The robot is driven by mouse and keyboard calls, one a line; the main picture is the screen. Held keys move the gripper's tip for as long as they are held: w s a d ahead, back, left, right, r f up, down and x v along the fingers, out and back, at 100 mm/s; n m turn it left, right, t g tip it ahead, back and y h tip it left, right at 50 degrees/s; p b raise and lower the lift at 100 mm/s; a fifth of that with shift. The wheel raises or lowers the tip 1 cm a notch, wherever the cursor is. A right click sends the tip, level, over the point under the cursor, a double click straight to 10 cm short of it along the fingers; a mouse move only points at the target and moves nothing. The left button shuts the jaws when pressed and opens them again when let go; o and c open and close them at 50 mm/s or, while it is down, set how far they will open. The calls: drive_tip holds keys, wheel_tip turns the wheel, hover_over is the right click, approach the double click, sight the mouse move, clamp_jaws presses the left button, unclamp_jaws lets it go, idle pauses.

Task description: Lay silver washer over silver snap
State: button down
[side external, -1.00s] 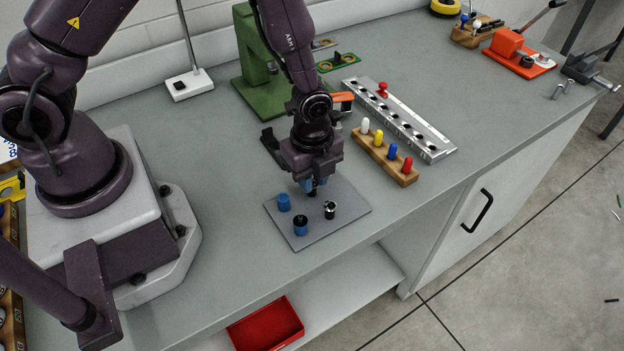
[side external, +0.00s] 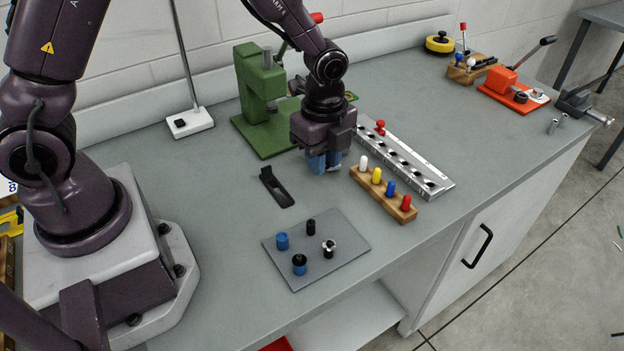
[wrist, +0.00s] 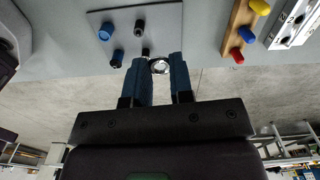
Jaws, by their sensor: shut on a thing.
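My gripper (side external: 323,165) has blue fingers and is above the bench beside the wooden peg block, behind the plate. In the wrist view it is shut on a silver ring, the silver washer (wrist: 159,66), held at the fingertips. In the side view the washer is hidden. The grey plate (side external: 345,262) carries several small posts. A black post with a silver top, likely the silver snap (side external: 329,248), stands upright at its right. A blue post (side external: 282,241), a black post (side external: 311,227) and a blue post with a black top (side external: 300,264) stand beside it.
The wooden block (side external: 384,193) with coloured pegs and the metal rail (side external: 412,168) are right of my gripper. A green press (side external: 262,100) stands behind. A black clip-like part (side external: 276,187) lies between press and plate. The bench in front of the plate is clear.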

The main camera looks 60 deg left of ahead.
drive_tip(key=w+a+n, duration=0.1)
drive_tip(key=w+a, duration=0.2)
drive_tip(key=a, duration=0.1)
drive_tip(key=w+a+f+n, duration=0.1)
drive_tip(key=w+a+n, duration=0.1)
drive_tip(key=w+a, duration=0.2)
drive_tip(key=w+a+n, duration=0.1)
drive_tip(key=w+a, duration=0.3)
drive_tip(key=a, duration=0.2)
drive_tip(key=shift+w+a+f+n, duration=0.15)
drive_tip(key=shift+a+f+n, duration=0.1)
drive_tip(key=shift+n, duration=0.15)
drive_tip(key=shift+w+a, duration=0.2)
drive_tip(key=shift+a, duration=0.35)
drive_tip(key=shift+f, duration=2.7)
drive_tip(key=shift+f, duration=0.3)
drive_tip(key=shift+r, duration=0.3)
drive_tip(key=shift+f, duration=0.35)
drive_tip(key=shift+r, duration=0.35)
drive_tip(key=shift+f, duration=0.5)
